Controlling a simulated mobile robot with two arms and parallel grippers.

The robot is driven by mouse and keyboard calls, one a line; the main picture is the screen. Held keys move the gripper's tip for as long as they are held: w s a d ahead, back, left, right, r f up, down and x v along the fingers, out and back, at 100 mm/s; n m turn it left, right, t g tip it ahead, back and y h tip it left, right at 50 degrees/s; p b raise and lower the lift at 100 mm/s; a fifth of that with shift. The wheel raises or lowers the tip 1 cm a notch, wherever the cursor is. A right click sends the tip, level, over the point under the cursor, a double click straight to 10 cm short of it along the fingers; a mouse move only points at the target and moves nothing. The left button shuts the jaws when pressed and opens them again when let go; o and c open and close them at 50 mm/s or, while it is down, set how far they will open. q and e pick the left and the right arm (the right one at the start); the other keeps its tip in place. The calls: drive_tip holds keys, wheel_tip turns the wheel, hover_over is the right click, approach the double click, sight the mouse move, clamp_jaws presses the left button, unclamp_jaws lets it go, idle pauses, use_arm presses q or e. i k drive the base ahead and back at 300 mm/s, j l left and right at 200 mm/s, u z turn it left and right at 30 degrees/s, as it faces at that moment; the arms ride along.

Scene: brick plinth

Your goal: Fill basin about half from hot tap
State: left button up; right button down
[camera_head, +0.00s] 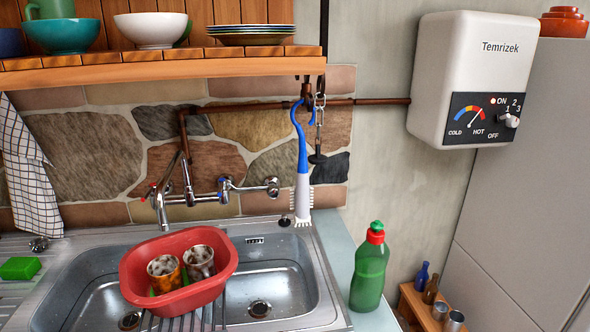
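The red plastic basin (195,297) stands over the double steel sink, across the divider between the two bowls. Two mottled cups (164,272) (200,262) are in it, with bits of something green beside them. I see no water in the basin. The wall-mounted chrome mixer tap (188,185) is behind it. Its left handle (149,191) has a red mark and its right side (224,183) a blue one. The spout comes down behind the basin's left part, and no stream shows. Neither of my grippers is in view.
A white water heater (478,65) with a dial and knob hangs at right. A blue-and-white brush (302,170) hangs behind the sink. A green bottle (369,272) stands right of the sink. A green sponge (20,268) lies on the left drainer.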

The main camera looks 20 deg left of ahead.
sight(151, 187)
drive_tip(key=u, duration=1.45)
